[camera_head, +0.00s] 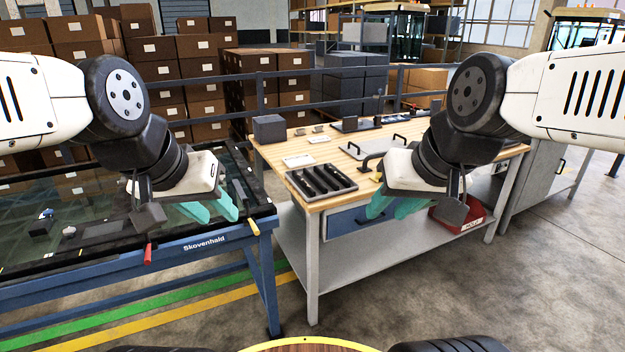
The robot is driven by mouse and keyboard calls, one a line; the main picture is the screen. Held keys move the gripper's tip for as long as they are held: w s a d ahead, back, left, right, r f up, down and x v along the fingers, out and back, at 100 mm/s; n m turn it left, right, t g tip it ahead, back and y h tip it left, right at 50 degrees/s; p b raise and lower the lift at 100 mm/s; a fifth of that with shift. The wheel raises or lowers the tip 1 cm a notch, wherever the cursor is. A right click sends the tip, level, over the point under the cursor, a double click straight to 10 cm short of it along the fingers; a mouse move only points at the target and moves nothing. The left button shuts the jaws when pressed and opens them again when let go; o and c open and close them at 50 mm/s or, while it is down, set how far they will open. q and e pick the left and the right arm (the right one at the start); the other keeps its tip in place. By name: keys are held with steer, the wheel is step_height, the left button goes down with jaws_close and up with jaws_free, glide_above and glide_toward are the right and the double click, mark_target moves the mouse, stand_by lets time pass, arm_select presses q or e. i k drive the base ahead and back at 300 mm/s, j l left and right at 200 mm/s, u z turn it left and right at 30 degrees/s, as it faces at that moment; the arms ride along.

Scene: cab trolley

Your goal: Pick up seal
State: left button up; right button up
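No part is plainly recognisable as the seal. Several long black pieces (322,179) lie side by side in a dark tray (299,187) on the wooden-topped workbench (335,203); I cannot tell whether one is the seal. My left gripper (212,208) has teal fingers and hangs over the right end of the glass-topped table, left of the tray. My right gripper (392,206) also has teal fingers, at the workbench's front edge, right of the tray. Both grippers look open, with nothing seen between their fingers. The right arm hides part of the bench top.
The glass-topped blue table (190,247) carries small parts and a red handle (148,254). The bench holds a grey block (269,129), white cards (298,160) and plates with handles (378,146). A red bin (470,216) sits below. Railing and stacked boxes stand behind.

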mark_target(318, 182)
steer(key=i+l+u, duration=0.35)
steer(key=i, duration=0.4)
steer(key=i+l+u, duration=0.35)
steer(key=i+l, duration=0.35)
